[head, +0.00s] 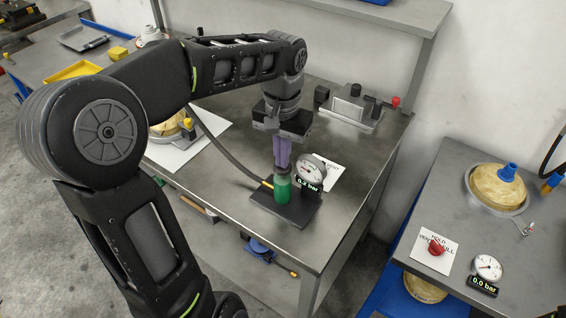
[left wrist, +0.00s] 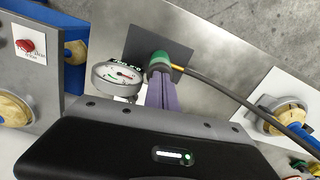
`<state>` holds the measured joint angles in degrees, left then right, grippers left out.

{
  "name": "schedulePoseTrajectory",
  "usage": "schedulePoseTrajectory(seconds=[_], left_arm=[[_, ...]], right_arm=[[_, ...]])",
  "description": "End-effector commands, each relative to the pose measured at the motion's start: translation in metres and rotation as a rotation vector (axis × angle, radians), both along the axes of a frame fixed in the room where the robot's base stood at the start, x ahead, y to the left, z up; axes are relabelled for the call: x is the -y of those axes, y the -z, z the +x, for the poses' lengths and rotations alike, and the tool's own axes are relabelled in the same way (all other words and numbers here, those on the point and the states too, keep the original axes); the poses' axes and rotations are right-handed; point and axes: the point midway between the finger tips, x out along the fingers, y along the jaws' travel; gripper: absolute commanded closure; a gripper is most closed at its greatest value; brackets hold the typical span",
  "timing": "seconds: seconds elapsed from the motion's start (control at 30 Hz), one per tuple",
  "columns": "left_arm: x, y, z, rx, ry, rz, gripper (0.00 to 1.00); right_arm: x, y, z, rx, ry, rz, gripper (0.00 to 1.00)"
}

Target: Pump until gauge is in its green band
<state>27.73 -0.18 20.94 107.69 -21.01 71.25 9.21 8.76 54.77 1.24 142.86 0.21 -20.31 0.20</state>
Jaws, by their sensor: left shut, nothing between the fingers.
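A pump with a green body (head: 282,187) stands on a dark base plate (head: 262,199) on the metal bench; in the left wrist view its green top (left wrist: 160,60) shows beyond my fingers. A round gauge (head: 310,170) beside it has a display that seems to read 0.2 bar; the gauge also shows in the left wrist view (left wrist: 118,76). I cannot make out the needle against the green band. My left gripper (head: 282,168) points down with its purple fingers shut, directly over the pump top, seemingly touching it. The pump's handle is hidden. My right gripper is not in view.
A dark hose (head: 222,153) runs from the pump to the left, toward a gold domed part (head: 168,126) on a white sheet. A grey device with a red knob (head: 355,106) stands at the back.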

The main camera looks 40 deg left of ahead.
Motion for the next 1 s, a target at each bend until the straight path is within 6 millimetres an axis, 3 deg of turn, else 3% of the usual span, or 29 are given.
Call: schedulePoseTrajectory(seconds=[0.4, 1.0], left_arm=[[0.0, 0.014, 0.0, -0.001, 0.0, 0.0, 1.0], [0.0, -0.012, 0.0, -0.001, 0.0, 0.0, 1.0]], right_arm=[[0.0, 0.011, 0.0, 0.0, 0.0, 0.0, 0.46], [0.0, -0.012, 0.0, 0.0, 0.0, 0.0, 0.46]])
